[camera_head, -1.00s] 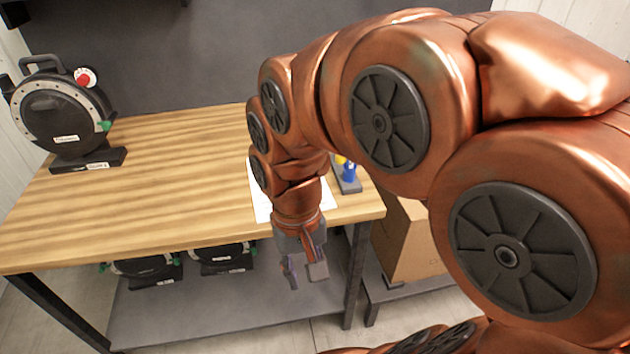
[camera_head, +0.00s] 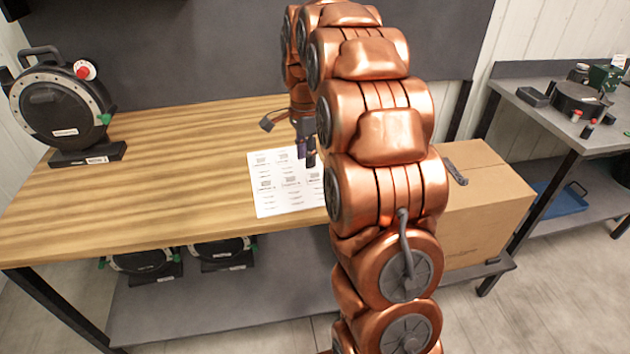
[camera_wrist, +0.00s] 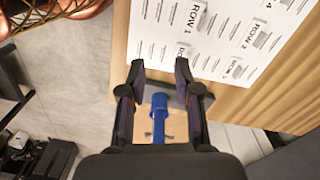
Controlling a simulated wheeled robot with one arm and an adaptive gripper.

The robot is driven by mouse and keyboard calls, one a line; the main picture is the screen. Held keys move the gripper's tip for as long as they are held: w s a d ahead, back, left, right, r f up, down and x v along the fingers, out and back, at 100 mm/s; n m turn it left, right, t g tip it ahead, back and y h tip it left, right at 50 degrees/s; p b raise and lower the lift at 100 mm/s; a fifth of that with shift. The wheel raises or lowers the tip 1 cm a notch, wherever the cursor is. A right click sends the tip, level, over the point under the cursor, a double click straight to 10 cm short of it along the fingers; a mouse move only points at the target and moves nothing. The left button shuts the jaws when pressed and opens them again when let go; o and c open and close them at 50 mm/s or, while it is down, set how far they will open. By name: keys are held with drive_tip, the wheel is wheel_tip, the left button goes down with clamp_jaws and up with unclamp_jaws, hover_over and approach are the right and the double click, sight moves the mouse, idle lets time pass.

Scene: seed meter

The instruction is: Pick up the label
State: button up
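A white sheet of labels (camera_head: 275,197) lies flat on the wooden table near its front edge. In the wrist view the sheet (camera_wrist: 215,50) fills the top, with printed row names, text lines and small grey label patches such as one by ROW 2 (camera_wrist: 262,39). My gripper (camera_head: 307,158) is over the right part of the sheet, pointing down. In the wrist view my gripper (camera_wrist: 158,70) has its two fingers apart, with nothing held. A blue object (camera_wrist: 159,108) on a grey holder shows beyond and between the fingers; my arm hides it in the head view.
A black round seed meter (camera_head: 62,115) stands at the table's (camera_head: 150,190) left end. More meters (camera_head: 142,262) sit on the lower shelf. A cardboard box (camera_head: 490,210) is to the right, and a second bench (camera_head: 590,140) is beyond. The table's middle is clear.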

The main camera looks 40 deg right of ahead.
sight(316, 178)
drive_tip(key=shift+w+d+f+m+p, duration=0.45)
drive_tip(key=shift+w+d+f, duration=0.35)
drive_tip(key=shift+f, duration=0.85)
drive_tip(key=shift+w+d+f+m+p, duration=0.5)
drive_tip(key=shift+d+f, duration=0.45)
drive_tip(key=shift+f, duration=0.75)
drive_tip(key=shift+w+d+f+m+p, duration=0.3)
drive_tip(key=shift+w+d+f+m, duration=0.45)
drive_tip(key=shift+f, duration=0.9)
drive_tip(key=shift+s+d, duration=0.1)
drive_tip(key=shift+d, duration=0.05)
clamp_jaws()
